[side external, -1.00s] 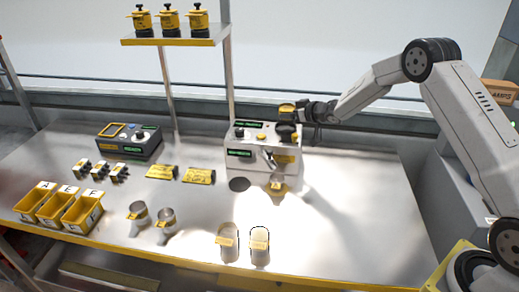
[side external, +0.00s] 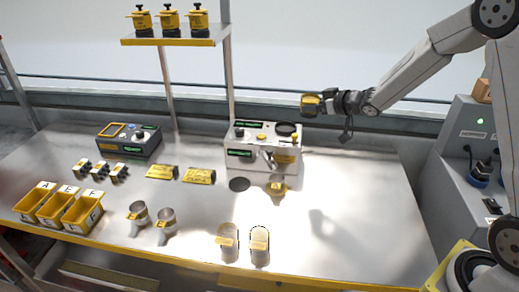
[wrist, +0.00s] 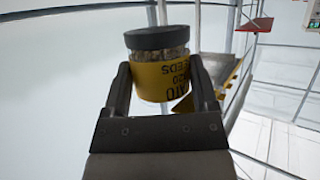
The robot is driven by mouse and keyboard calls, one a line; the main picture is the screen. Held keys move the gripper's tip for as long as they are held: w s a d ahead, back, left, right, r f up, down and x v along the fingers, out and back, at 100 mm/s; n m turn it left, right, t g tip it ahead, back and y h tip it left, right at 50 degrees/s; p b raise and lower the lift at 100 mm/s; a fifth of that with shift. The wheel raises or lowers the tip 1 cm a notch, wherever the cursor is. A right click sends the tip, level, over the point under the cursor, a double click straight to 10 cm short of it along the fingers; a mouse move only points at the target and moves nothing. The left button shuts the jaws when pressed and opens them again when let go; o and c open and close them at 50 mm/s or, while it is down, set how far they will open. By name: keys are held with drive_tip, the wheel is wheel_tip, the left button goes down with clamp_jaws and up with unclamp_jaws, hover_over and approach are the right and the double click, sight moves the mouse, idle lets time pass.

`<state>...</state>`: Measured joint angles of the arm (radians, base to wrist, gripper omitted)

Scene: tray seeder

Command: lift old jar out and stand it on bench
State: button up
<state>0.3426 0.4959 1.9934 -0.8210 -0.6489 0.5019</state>
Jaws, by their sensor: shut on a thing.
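The old jar (side external: 309,104) is in my gripper (side external: 320,101), in the air above and to the right of the seeder machine (side external: 240,152). In the wrist view the jar (wrist: 155,84) has a dark cap, clear sides with seeds inside and a yellow label whose lettering reads upside down. My gripper (wrist: 160,78) has one finger on each side of it. The round dark socket (side external: 286,129) on top of the machine shows empty. The bench (side external: 350,205) has a clear, bright surface to the right of the machine.
Several jars (side external: 168,14) stand on the shelf above. Metal cups (side external: 138,212) and two clear cups (side external: 260,240) stand near the front edge. Yellow bins (side external: 82,215) are at the left. A dark control box (side external: 128,140) stands at the back left.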

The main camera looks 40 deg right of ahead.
drive_tip(key=shift+s+a+r, duration=0.1)
drive_tip(key=shift+s+r, duration=0.1)
drive_tip(key=shift+s, duration=0.25)
drive_tip(key=shift+s+a+r, duration=0.1)
drive_tip(key=shift+s+r, duration=0.1)
drive_tip(key=shift+s, duration=0.25)
